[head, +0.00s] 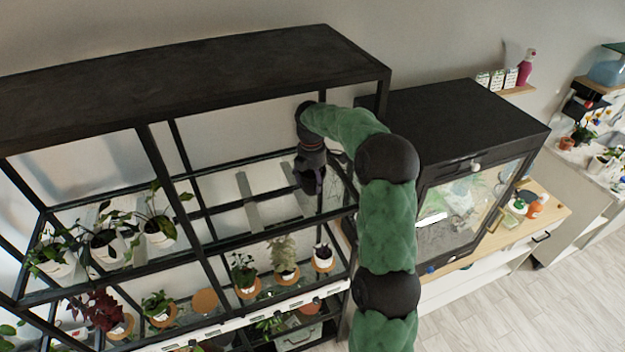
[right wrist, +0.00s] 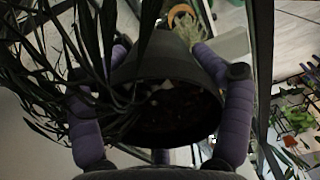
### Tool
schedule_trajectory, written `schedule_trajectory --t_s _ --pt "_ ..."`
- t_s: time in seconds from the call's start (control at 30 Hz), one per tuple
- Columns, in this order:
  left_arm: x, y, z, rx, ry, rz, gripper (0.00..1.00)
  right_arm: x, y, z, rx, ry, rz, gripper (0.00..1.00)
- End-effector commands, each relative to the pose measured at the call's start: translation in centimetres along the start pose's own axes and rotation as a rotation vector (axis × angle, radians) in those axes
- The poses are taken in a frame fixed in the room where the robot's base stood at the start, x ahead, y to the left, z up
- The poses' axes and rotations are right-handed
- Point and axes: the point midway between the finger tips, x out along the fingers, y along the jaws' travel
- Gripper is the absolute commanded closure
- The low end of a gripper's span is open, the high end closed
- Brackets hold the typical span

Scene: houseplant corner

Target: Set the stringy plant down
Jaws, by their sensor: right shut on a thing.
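The stringy plant (right wrist: 97,60) shows in the right wrist view, with long thin dark leaves spreading to the left and a dark round pot (right wrist: 165,118) with soil inside. My right gripper (right wrist: 160,105) is shut on this pot, a purple finger on each side. In the head view my right gripper (head: 311,180) points down inside the right half of the black shelf rack (head: 150,150). The plant cannot be made out clearly there. Whether the pot touches a shelf cannot be told. My left gripper is not in view.
Potted plants on round cork saucers stand lower in the rack, including a pale feathery plant (head: 284,255) and a white pot (head: 323,258). An empty saucer (head: 205,301) lies left of them. White pots fill the upper left bay. A black glass cabinet (head: 460,130) stands right.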

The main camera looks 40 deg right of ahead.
Motion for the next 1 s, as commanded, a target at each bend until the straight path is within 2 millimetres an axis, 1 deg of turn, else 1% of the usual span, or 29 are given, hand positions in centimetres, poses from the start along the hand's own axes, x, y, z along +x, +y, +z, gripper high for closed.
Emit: schedule_trajectory --t_s 0.4,0.43,0.5,1.0 --pt "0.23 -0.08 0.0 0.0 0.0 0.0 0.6 0.48 0.02 0.01 0.0 0.0 0.001 0.63" --pt "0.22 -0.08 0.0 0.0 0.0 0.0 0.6 0.47 0.02 0.01 0.0 0.0 0.001 0.18" --pt "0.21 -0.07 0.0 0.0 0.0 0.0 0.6 0.44 0.02 0.01 0.0 0.0 0.001 0.0" --pt "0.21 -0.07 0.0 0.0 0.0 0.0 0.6 0.53 0.0 -0.02 0.0 0.0 -0.001 0.0"
